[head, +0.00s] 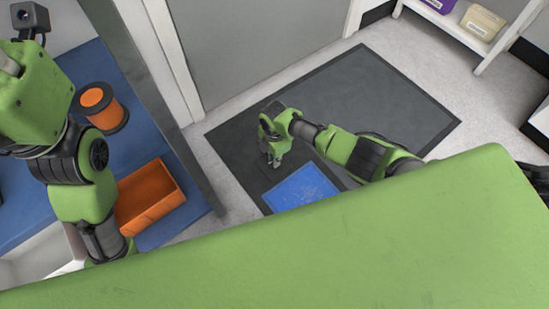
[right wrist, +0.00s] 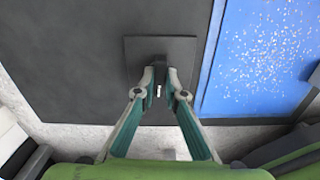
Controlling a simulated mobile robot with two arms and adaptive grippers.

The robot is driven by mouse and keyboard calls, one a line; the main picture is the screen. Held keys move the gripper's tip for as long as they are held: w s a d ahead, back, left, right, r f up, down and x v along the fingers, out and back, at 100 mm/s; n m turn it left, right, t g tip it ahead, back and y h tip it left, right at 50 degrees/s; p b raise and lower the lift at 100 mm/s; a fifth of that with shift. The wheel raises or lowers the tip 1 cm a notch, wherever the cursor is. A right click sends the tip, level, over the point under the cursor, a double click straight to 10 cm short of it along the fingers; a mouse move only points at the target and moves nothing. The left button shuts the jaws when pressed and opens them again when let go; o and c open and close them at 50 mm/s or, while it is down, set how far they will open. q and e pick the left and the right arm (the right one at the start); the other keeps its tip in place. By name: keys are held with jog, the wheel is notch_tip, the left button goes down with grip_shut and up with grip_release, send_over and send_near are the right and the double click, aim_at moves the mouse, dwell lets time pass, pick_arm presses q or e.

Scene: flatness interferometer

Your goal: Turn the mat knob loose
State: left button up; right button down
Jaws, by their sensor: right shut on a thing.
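My right gripper (head: 273,160) reaches down to the dark floor mat (head: 385,95) in the head view. In the right wrist view its two fingers (right wrist: 160,82) are closed around a small dark knob on a square dark plate (right wrist: 136,58). The plate lies on the dark mat (right wrist: 70,50). The knob is mostly hidden between the fingertips; a small pale mark shows there. My left arm shows at the left of the head view, but its fingers are out of sight.
A blue speckled panel (head: 302,188) lies beside the plate and also shows in the right wrist view (right wrist: 262,60). A blue-topped bench at the left holds an orange bin (head: 148,198) and an orange spool (head: 97,99). A white shelf (head: 455,25) stands at the upper right.

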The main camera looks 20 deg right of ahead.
dwell(0.3)
jog(key=c, duration=2.1)
grip_release()
notch_tip(320, 180, up, 12)
